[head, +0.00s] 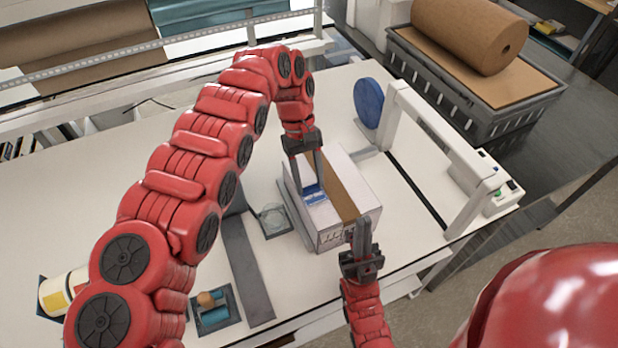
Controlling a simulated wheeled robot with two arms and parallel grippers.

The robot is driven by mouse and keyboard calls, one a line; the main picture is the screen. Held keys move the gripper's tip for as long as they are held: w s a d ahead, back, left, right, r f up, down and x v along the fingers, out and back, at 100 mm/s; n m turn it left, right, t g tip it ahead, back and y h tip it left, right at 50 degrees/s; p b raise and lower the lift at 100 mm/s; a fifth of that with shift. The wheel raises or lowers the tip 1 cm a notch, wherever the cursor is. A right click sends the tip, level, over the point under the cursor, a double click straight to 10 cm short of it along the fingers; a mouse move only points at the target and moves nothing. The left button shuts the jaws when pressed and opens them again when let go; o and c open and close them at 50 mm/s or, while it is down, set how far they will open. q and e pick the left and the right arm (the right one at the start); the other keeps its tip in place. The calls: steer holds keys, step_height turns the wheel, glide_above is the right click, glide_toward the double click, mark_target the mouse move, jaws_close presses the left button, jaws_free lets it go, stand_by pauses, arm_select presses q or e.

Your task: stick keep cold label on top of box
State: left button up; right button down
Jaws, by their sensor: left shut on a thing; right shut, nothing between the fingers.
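A white box (364,188) with a brown tape strip along its top stands on the white table, right of centre. My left gripper (316,182) points down over the left part of the box top. It is shut on a small blue and white label (314,197), which is at or just above the box top; I cannot tell whether it touches. My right gripper (361,222) is shut and empty, at the near end of the box by the tape. The finger tips hide a bit of the box there.
A white frame-shaped machine (440,135) and a blue disc (368,102) stand right of the box. A glass dish (273,219) is close on its left. A small tray (214,311) with a roller lies front left. A grey crate (470,108) bears a brown paper roll (468,35).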

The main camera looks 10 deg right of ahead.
arm_select(q)
steer(key=shift+f, duration=0.4)
stand_by(0.5)
steer(key=o, duration=1.4)
steer(key=shift+c, duration=0.2)
steer(key=shift+r, duration=0.1)
steer(key=shift+r, duration=2.15)
